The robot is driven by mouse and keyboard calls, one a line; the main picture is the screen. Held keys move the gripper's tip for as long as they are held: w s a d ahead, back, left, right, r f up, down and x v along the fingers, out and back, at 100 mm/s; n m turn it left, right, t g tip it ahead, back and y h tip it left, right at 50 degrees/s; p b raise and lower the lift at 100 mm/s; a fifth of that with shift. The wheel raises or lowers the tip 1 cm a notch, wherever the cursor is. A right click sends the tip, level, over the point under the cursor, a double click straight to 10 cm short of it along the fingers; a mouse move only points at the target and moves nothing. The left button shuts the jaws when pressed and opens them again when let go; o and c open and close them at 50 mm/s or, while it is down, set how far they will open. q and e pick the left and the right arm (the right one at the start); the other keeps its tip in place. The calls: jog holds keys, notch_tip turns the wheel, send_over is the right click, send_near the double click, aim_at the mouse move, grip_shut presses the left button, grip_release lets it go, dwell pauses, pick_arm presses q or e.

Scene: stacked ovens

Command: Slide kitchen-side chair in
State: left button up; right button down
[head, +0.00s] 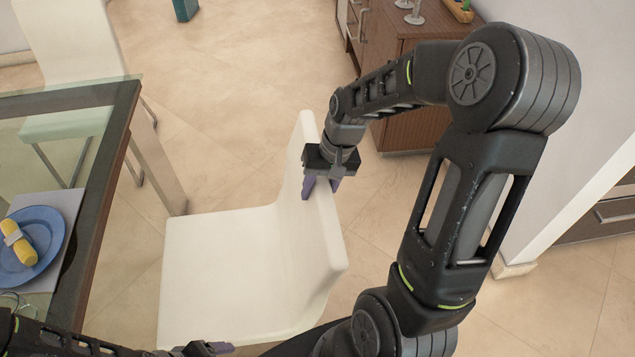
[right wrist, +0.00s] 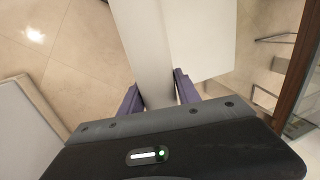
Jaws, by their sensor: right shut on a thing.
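The white chair (head: 235,260) stands to the right of the glass-topped table (head: 125,100) in the head view, its seat toward the table with a gap of floor at the far side. My right gripper (head: 321,188) is shut on the top edge of the chair's backrest (head: 312,225). In the right wrist view, the purple fingers (right wrist: 158,92) sit on either side of the white backrest (right wrist: 145,45). My left gripper (head: 215,349) is low at the bottom edge of the head view, near the front of the seat; its jaw opening is unclear.
Another white chair (head: 75,45) stands at the table's far side. A blue plate (head: 30,250) with a yellow napkin lies on the table. A brown cabinet (head: 400,130) stands behind my right arm, and a white wall end (head: 560,200) is at the right. Tiled floor is clear beyond the chair.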

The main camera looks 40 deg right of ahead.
jog(key=shift+w+a+f, duration=0.1)
jog(key=shift+a, duration=0.15)
jog(key=w+a, duration=0.3)
jog(key=a, duration=0.4)
jog(key=shift+w+a, duration=0.25)
jog(key=shift+w, duration=0.1)
jog(key=w+a, duration=0.4)
jog(key=a, duration=0.3)
jog(key=shift+a, duration=0.4)
jog(key=shift+w+a, duration=0.1)
jog(key=shift+w, duration=0.05)
jog(key=w+a, duration=0.4)
jog(key=a, duration=0.3)
jog(key=shift+w+a+b, duration=0.15)
jog(key=shift+a+b, duration=0.2)
jog(key=shift+a, duration=0.05)
dwell(0.4)
jog(key=shift+a, duration=0.1)
